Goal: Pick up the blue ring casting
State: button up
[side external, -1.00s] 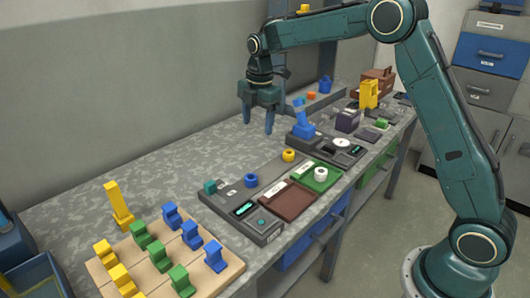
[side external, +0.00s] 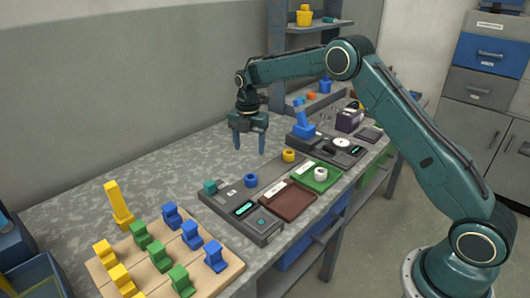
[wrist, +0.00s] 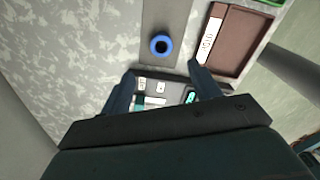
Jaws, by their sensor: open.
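The blue ring casting (side external: 251,180) lies on a dark grey strip at the back edge of the grey device in the side view. In the wrist view the blue ring (wrist: 161,45) shows from above, with a dark hole, beyond my fingertips. My gripper (side external: 249,151) is open and empty, pointing down above the bench, higher than the ring and apart from it. In the wrist view my gripper's two fingers (wrist: 163,82) stand wide apart, with the grey device (wrist: 165,93) showing between them.
A yellow ring (side external: 289,155) lies farther along the strip. A wooden board (side external: 202,272) with coloured blocks is at the front.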

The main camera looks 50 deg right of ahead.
send_over(251, 176)
jog(key=shift+s+a+f, duration=0.1)
jog(key=shift+a+f, duration=0.05)
jog(key=shift+f, duration=1.05)
jog(key=shift+s+a+f, duration=0.15)
jog(key=shift+f, duration=1)
jog(key=shift+s+a+f, duration=0.1)
jog(key=shift+a+f, duration=0.05)
jog(key=shift+f, duration=1.05)
jog(key=shift+s+a+f, duration=0.1)
jog(key=shift+f, duration=2.45)
jog(key=c, duration=1.1)
